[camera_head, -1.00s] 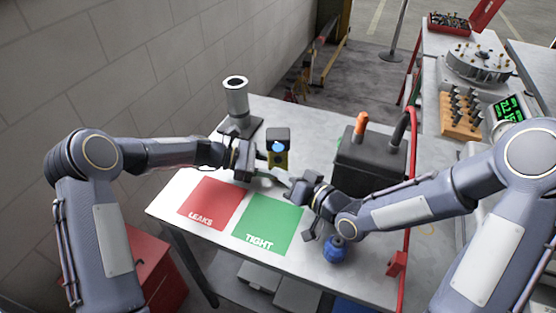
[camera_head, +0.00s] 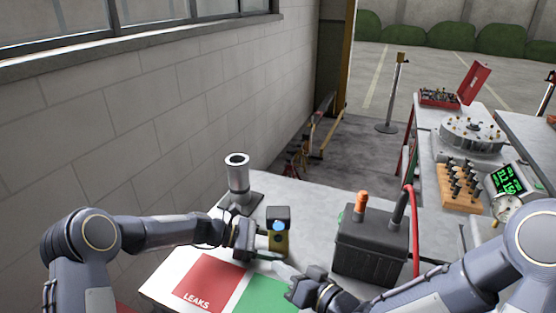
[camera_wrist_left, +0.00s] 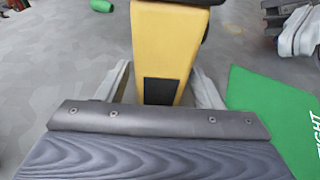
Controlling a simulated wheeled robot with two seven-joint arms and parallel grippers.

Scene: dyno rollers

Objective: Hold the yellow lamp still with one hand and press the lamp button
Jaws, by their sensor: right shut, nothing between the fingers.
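The yellow lamp (camera_head: 280,243) stands upright on the grey table, with a dark top and a blue spot on it. In the head view my left gripper (camera_head: 258,243) is at the lamp's left side. My right gripper (camera_head: 284,268) is shut and empty, in front of and below the lamp, apart from it. Its pale fingers also show at the left wrist view's upper right (camera_wrist_left: 298,30). I cannot make out a separate lamp button.
A black box (camera_head: 370,248) with an orange knob and a handle stands right of the lamp. A grey cylinder on a stand (camera_head: 238,182) is behind left. Red LEAKS (camera_head: 208,282) and green TIGHT (camera_head: 262,296) mats lie in front. A red tube (camera_head: 415,235) runs along the right.

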